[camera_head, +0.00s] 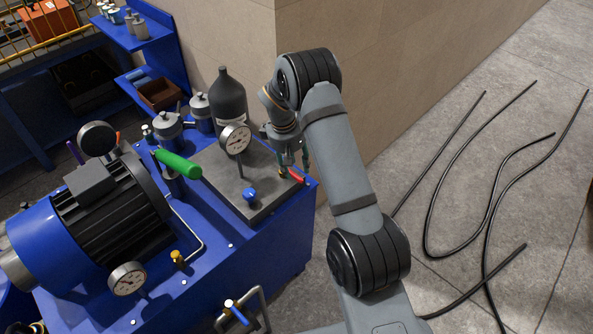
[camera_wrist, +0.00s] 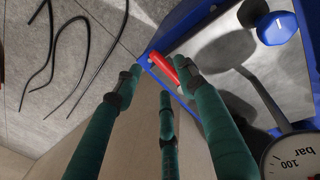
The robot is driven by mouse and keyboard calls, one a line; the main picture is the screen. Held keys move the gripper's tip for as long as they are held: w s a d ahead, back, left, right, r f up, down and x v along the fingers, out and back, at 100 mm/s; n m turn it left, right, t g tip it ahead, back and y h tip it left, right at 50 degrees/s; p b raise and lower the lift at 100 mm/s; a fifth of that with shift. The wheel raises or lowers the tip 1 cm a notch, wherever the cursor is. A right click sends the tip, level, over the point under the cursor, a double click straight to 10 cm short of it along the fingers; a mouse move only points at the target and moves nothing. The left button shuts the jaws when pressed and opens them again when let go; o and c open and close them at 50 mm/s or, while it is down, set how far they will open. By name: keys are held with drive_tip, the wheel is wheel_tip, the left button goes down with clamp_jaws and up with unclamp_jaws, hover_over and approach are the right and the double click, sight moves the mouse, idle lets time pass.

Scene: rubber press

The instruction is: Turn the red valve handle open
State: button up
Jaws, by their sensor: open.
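The red valve handle (camera_head: 297,175) sits at the right corner of the grey plate on the blue machine, with a small brass part beside it. In the wrist view the red handle (camera_wrist: 163,67) lies between my finger ends, close to the right finger and partly covered by it. My gripper (camera_head: 291,160) is open, its green fingers pointing down just above the handle. In the wrist view my gripper (camera_wrist: 158,75) shows three spread fingers, with nothing held. I cannot tell whether a finger touches the handle.
A pressure gauge (camera_head: 235,138) on a stem and a blue knob (camera_head: 250,194) stand on the grey plate (camera_head: 222,180). A dark bottle (camera_head: 228,98) stands behind it. The beige wall (camera_head: 385,70) is close behind my arm. Black hoses (camera_head: 489,190) lie on the floor at right.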

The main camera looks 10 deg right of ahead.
sight(291, 173)
drive_tip(key=shift+w+d+f, duration=0.1)
drive_tip(key=shift+d+f, duration=0.1)
drive_tip(key=shift+f, duration=0.8)
drive_tip(key=shift+w+d+f, duration=0.1)
drive_tip(key=shift+d+f, duration=0.05)
drive_tip(key=shift+f, duration=0.8)
drive_tip(key=shift+c, duration=0.4)
clamp_jaws()
